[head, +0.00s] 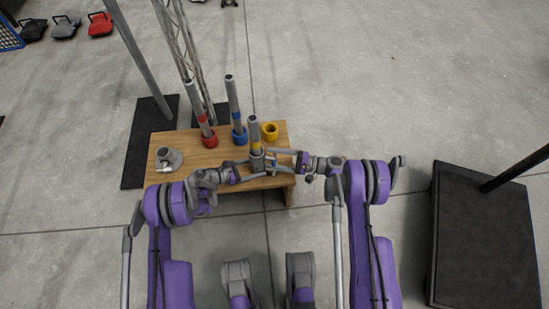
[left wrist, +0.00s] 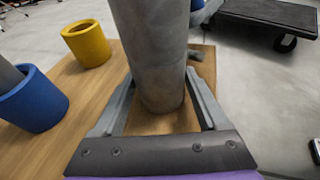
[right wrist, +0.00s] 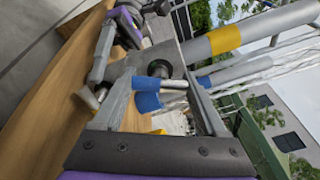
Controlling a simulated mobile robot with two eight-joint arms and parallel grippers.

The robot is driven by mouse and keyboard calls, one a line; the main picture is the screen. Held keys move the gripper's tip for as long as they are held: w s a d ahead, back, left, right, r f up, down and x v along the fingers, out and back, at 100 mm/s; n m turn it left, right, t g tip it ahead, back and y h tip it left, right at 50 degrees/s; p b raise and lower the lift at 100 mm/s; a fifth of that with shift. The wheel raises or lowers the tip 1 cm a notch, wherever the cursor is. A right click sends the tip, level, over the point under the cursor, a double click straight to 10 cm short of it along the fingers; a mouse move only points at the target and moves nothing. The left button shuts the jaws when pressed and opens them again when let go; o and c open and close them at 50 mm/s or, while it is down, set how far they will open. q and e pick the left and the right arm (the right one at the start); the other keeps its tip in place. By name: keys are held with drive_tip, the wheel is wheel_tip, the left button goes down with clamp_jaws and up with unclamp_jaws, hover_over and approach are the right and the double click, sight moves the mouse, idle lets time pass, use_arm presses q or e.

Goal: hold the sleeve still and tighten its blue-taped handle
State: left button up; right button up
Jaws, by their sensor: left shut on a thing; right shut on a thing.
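The grey sleeve (head: 257,162) stands upright at the front edge of the wooden bench, with a yellow-banded grey tube (head: 255,137) rising from it. My left gripper (head: 256,172) is shut on the sleeve from the left; in the left wrist view the sleeve (left wrist: 160,95) sits between its fingers. My right gripper (head: 278,163) comes from the right at the sleeve's handle. In the right wrist view the blue-taped handle (right wrist: 147,103) lies between the right gripper's fingers (right wrist: 160,95). The fingers partly hide the sleeve and handle in the head view.
On the bench (head: 190,180) stand a red cup (head: 210,140) and a blue cup (head: 240,138), each with a tube, and an empty yellow cup (head: 270,131). A grey flanged fitting (head: 168,158) sits at the left. A black cart (head: 485,250) is at the right.

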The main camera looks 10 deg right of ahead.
drive_tip(key=m, duration=0.5)
drive_tip(key=shift+m, duration=0.3)
drive_tip(key=m, duration=0.4)
drive_tip(key=shift+m, duration=0.3)
drive_tip(key=o, duration=1.3)
drive_tip(key=shift+d, duration=0.1)
drive_tip(key=v, duration=1.2)
